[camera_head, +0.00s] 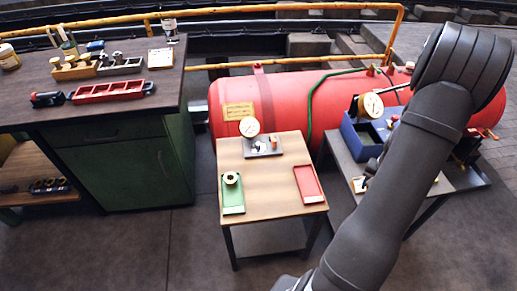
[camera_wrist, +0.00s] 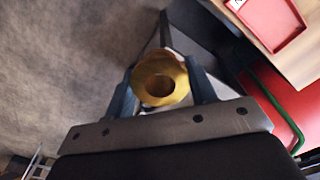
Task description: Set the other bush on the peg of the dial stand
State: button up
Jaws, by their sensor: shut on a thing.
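A brass-coloured bush (camera_wrist: 160,84), a ring with a round hole, sits between the two fingers of my gripper (camera_wrist: 163,86) in the wrist view. My gripper is shut on it, and the hole faces the camera. In the head view my gripper cannot be made out; my arm covers much of the right side. The dial stand (camera_head: 262,152) has a grey base and a round white dial (camera_head: 249,127), at the back of the small wooden table. Small upright parts stand on its base; the peg is too small to tell. Another bush (camera_head: 231,178) is on the green tray (camera_head: 234,210).
The red tray (camera_head: 309,186) lies empty at the right of the small table (camera_head: 270,191); it also shows in the wrist view (camera_wrist: 272,22). A red tank (camera_head: 290,91) lies behind. A blue box (camera_head: 358,145) and a gauge stand on the right-hand table. A workbench is at left.

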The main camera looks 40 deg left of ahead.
jog(key=shift+w+d+r+m, duration=0.15)
jog(key=shift+d+m, duration=0.15)
jog(key=shift+d, duration=0.2)
jog(key=w+a+f+n, duration=0.15)
jog(key=w+a, duration=0.35)
jog(key=a, duration=0.8)
jog(key=w+a+f+n, duration=0.15)
jog(key=w+a, duration=0.35)
jog(key=a, duration=0.8)
jog(key=s+a+n, duration=0.1)
jog(key=s+a, duration=0.1)
jog(key=a, duration=0.7)
jog(key=s+a+f+n, duration=0.1)
jog(key=s+a, duration=0.1)
jog(key=a, duration=0.7)
jog(key=s+a+f+n, duration=0.1)
jog(key=s+a, duration=0.1)
jog(key=a, duration=0.7)
jog(key=shift+f, duration=0.15)
jog(key=shift+d+f, duration=0.1)
jog(key=shift+f, duration=2.1)
jog(key=shift+f, duration=0.55)
